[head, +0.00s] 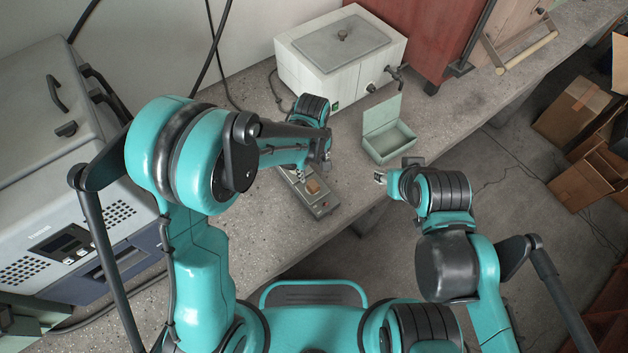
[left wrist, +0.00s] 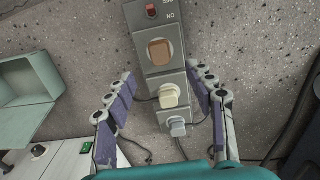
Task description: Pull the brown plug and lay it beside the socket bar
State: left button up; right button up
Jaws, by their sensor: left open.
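The grey socket bar (head: 322,207) lies on the concrete bench, and it also shows in the left wrist view (left wrist: 142,17). The brown plug (left wrist: 160,52) sits in the bar, in the socket closest to the red switch; it shows in the head view too (head: 313,187). A cream plug (left wrist: 169,96) and a grey plug (left wrist: 177,128) sit further along the bar. My left gripper (left wrist: 161,79) is open above the bar, its fingers apart on either side, with nothing between the pads. My right gripper (head: 380,178) hangs by the bench's front edge; its jaws are too small to read.
A pale green open box (head: 388,143) stands right of the bar. A white lidded bath (head: 345,75) with a tap is behind. A grey machine (head: 60,190) fills the left. Bare bench lies around the bar; cables run behind it.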

aim_at(313, 183)
pick_arm(q)
notch_tip(313, 183, down, 9)
jog(key=b, duration=0.7)
dwell(0.3)
dwell(1.1)
grip_shut()
jog(key=shift+r, duration=0.15)
